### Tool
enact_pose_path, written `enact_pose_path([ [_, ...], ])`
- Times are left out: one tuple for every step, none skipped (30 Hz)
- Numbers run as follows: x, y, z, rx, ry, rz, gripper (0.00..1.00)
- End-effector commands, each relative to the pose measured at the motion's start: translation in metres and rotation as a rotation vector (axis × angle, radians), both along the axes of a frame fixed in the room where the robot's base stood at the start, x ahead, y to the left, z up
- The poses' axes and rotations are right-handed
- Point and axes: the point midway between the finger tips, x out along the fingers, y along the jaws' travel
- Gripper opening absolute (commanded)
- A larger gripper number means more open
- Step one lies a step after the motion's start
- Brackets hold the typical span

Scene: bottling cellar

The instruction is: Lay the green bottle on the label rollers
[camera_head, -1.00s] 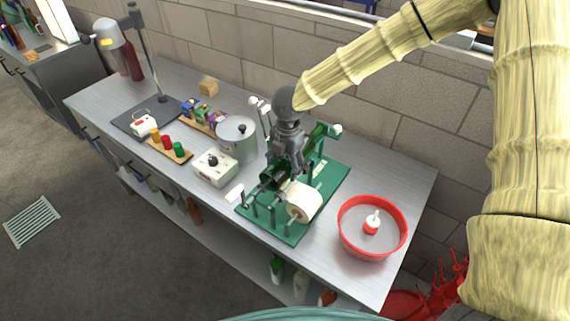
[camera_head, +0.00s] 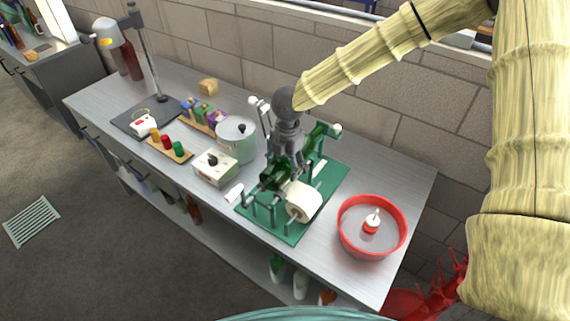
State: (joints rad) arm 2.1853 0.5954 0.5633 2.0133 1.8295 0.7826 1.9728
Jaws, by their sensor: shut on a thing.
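The green bottle (camera_head: 321,133) lies roughly level at the label rollers, a green-based labelling stand (camera_head: 325,190) with upright posts and a white label roll (camera_head: 303,202). My gripper (camera_head: 284,164) points down over the stand and is shut around the bottle's middle. The bottle shows on both sides of the gripper, with one end toward the wall and the other toward the front edge. The gripper hides its middle. I cannot tell whether the bottle rests on the rollers.
A steel pot (camera_head: 237,146) and a white switch box (camera_head: 215,168) stand close left of the stand. A red bowl (camera_head: 345,235) with a small red-and-white item is at right. Corks or caps sit on wooden strips (camera_head: 169,150) farther left. The wall runs behind.

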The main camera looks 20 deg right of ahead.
Motion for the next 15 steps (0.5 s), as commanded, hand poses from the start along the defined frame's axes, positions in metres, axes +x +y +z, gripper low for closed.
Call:
enact_pose_path([
  [0.0009,0.0004,0.0010,0.000,-0.002,0.000,0.00],
  [0.0009,0.0004,0.0008,0.000,-0.002,0.000,0.00],
  [0.0009,0.0004,0.0005,0.000,-0.002,0.000,0.00],
  [0.0009,0.0004,0.0003,0.000,-0.002,0.000,0.00],
  [0.0009,0.0005,0.0001,0.000,-0.002,0.000,0.00],
  [0.0009,0.0005,-0.0002,0.000,-0.002,0.000,0.00],
  [0.0009,0.0005,-0.0004,0.000,-0.002,0.000,0.00],
  [0.0009,0.0005,-0.0006,0.000,-0.002,0.000,0.00],
  [0.0010,0.0005,-0.0010,0.000,-0.002,0.000,0.00],
  [0.0009,0.0004,-0.0012,0.000,-0.002,0.000,0.00],
  [0.0009,0.0004,-0.0014,0.000,-0.002,0.000,0.00],
  [0.0010,0.0004,-0.0017,0.000,-0.002,0.000,0.00],
  [0.0010,0.0004,-0.0019,0.000,-0.002,0.000,0.00],
  [0.0010,0.0004,-0.0021,0.000,-0.002,0.000,0.00],
  [0.0010,0.0004,-0.0024,0.000,-0.002,0.000,0.00],
])
